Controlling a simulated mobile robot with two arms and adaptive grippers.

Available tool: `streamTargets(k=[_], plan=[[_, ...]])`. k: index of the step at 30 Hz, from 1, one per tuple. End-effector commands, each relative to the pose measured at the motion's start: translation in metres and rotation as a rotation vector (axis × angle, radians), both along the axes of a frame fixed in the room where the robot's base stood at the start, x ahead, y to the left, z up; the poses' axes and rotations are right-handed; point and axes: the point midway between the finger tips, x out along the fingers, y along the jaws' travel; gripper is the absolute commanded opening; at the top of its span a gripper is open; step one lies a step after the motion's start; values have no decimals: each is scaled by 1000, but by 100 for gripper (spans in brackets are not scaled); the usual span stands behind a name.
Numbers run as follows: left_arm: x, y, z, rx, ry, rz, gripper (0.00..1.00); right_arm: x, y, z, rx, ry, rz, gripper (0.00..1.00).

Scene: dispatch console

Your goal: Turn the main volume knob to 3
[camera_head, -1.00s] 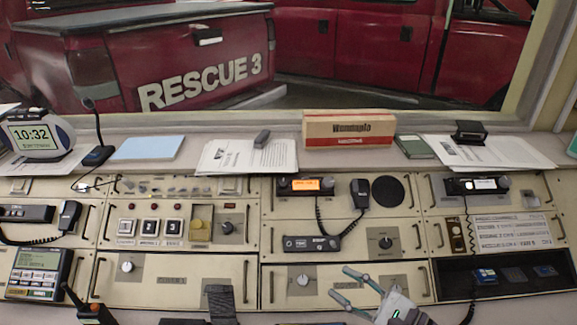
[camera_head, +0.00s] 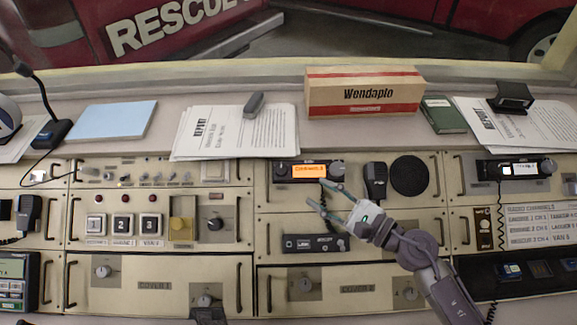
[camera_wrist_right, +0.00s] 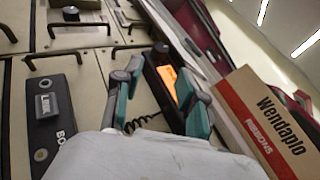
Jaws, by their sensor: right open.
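My right gripper (camera_head: 317,193) is open and empty, with its fingers just below the orange-display radio (camera_head: 309,171) in the head view. This radio has a dark knob at each end of its face. In the right wrist view, the left-end knob (camera_wrist_right: 160,51) shows between the open fingertips (camera_wrist_right: 158,70), beyond them. I cannot tell any touch. A black knob (camera_head: 215,224) sits on a grey plate left of the gripper. No main volume label is readable.
A handset (camera_head: 375,184) with a coiled cord hangs right of the radio. A black speaker box (camera_head: 315,243) is below the gripper. A Wendaplo box (camera_head: 363,92) and papers (camera_head: 236,133) lie on the ledge behind. Panel handles stick out nearby.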

Motion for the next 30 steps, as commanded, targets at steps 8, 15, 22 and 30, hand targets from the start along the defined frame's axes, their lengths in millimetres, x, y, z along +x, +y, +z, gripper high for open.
streamTargets(k=[8,15,22,30], plan=[[8,-1,26,-2,-14,0,40,39,47,5,4,0,1,41],[13,-1,32,-3,-22,0,40,57,69,2,1,-1,0,41],[11,-1,33,-2,-19,0,40,60,73,0,0,0,1,41],[9,-1,32,-2,-15,-1,40,60,73,0,0,0,1,21]])
